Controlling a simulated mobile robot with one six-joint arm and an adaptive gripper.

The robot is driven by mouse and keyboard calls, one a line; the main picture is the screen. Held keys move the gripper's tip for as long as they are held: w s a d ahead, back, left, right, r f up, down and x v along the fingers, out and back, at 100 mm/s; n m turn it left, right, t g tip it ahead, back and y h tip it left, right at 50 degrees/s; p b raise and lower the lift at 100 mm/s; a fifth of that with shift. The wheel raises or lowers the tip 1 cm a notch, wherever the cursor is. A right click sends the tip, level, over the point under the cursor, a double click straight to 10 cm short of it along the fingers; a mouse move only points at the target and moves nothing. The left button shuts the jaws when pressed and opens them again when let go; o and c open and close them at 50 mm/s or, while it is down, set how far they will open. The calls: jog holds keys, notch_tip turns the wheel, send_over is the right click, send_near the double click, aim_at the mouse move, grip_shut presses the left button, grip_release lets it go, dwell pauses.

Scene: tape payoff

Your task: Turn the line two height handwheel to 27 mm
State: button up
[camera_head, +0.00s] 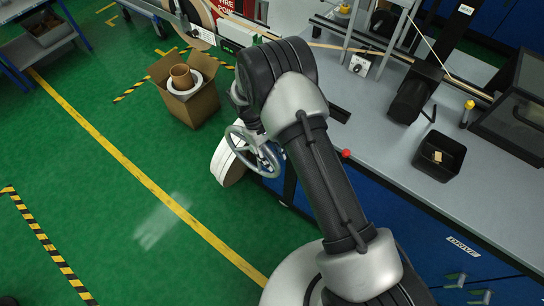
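My arm rises from the bottom, bends at the top centre and comes down to the wheel. My wrist is close to the wheel. My gripper's fingers are hidden behind the arm, so I cannot tell whether they touch the rim.
A grey bench (380,165) fills the right, bearing a black bin (455,165), a red knob (346,153) and a dark motor-like cylinder (412,97). A cardboard box (192,108) with rolls and a white roll (226,165) stand left.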

grip_shut()
dwell(0.5)
